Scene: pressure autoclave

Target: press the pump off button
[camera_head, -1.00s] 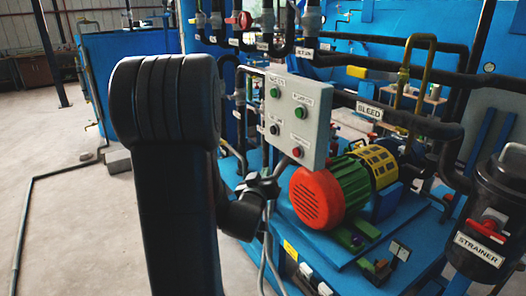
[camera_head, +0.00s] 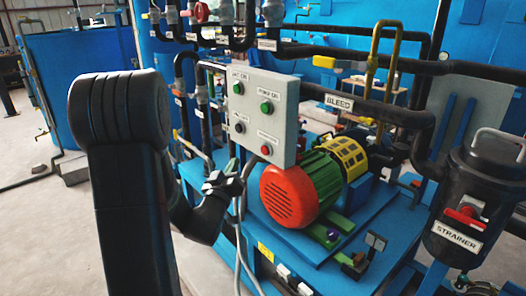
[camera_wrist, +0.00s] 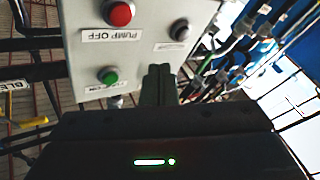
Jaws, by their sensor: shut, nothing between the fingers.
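The red pump off button (camera_head: 265,150) sits at the lower right of a light grey control box (camera_head: 285,125). In the wrist view the box appears upside down, with the red button (camera_wrist: 121,14) at the top edge above its "PUMP OFF" label (camera_wrist: 112,35). My gripper (camera_head: 228,183) is below and left of the box in the head view, apart from the button. Its fingers (camera_wrist: 158,84) are shut and empty. In the wrist view they lie over the box's face, right of a green button (camera_wrist: 108,75). Their distance from the box is unclear.
The box also bears another green button (camera_head: 239,88) and a dark button (camera_head: 240,127). A red and green motor (camera_head: 290,195) stands just below and right of the box. Pipes (camera_head: 190,90) run behind it, and a black strainer (camera_head: 470,200) stands at right.

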